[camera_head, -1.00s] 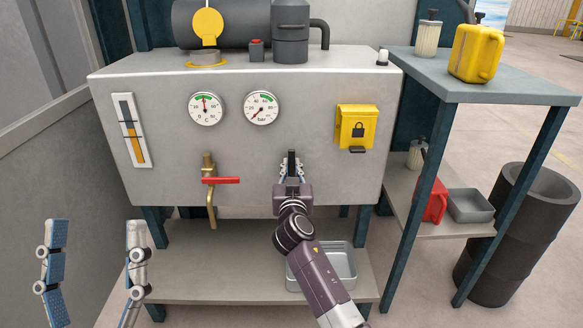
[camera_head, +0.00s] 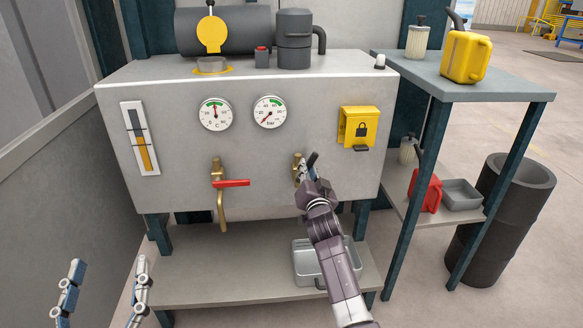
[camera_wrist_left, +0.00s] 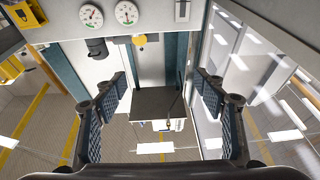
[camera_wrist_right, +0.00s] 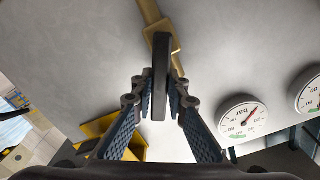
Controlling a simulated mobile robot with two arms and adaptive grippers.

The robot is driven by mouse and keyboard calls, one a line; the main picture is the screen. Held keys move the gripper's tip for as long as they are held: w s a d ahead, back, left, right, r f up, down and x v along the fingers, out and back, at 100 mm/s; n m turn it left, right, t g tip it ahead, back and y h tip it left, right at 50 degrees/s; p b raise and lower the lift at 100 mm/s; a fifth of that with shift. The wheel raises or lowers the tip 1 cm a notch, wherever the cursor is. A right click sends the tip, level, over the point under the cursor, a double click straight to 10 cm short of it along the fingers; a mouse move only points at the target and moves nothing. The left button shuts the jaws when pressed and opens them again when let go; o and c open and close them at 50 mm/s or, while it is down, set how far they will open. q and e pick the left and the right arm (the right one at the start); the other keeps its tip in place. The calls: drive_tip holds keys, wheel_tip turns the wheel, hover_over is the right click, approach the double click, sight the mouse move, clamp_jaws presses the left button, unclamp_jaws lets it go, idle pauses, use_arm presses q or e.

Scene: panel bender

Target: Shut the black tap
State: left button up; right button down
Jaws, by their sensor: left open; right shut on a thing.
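The black tap (camera_head: 298,170) is on the front of the grey tank, below the dials, with a brass body and a black lever handle. The lever (camera_head: 313,160) tilts up to the right in the head view. My right gripper (camera_head: 307,175) is shut on this lever. In the right wrist view the lever (camera_wrist_right: 161,75) stands between both fingers, and the brass body (camera_wrist_right: 163,42) is behind it. The tap's outlet is hidden behind my right arm in the head view. My left gripper (camera_head: 109,266) is open and empty at the lower left, away from the tank.
A second brass tap with a red handle (camera_head: 231,183) is left of the black one. A yellow lock box (camera_head: 358,127) is to its right. A metal tray (camera_head: 302,262) sits on the lower shelf (camera_head: 215,285). A side table (camera_head: 475,90) stands at the right.

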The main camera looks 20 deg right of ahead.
drive_tip(key=m+p, duration=0.1)
drive_tip(key=m, duration=0.1)
drive_tip(key=d+f+m, duration=0.1)
drive_tip(key=shift+s+m+p, duration=0.2)
drive_tip(key=shift+m+p, duration=0.2)
use_arm(q)
wheel_tip(320, 180, down, 17)
drive_tip(key=s+a+g+y+p, duration=0.1)
drive_tip(key=s+a+g+y, duration=0.1)
drive_tip(key=g, duration=0.6)
drive_tip(key=shift+s+a+f+g+y, duration=0.15)
drive_tip(key=shift+s+a+g+y, duration=0.25)
drive_tip(key=shift+s+a, duration=0.05)
use_arm(e)
drive_tip(key=shift+s+d+f+m, duration=0.15)
drive_tip(key=shift+f+m, duration=0.4)
drive_tip(key=shift+m, duration=0.9)
drive_tip(key=shift+d+f+m, duration=0.3)
drive_tip(key=shift+f+m, duration=0.3)
drive_tip(key=shift+m, duration=0.8)
drive_tip(key=shift+s+d+f+m, duration=0.15)
drive_tip(key=shift+f+m, duration=0.4)
drive_tip(key=shift+m, duration=0.9)
drive_tip(key=shift+w, duration=0.1)
drive_tip(key=c, duration=1.9)
unclamp_jaws()
use_arm(q)
drive_tip(key=shift+w+r, duration=0.15)
drive_tip(key=shift+r, duration=0.1)
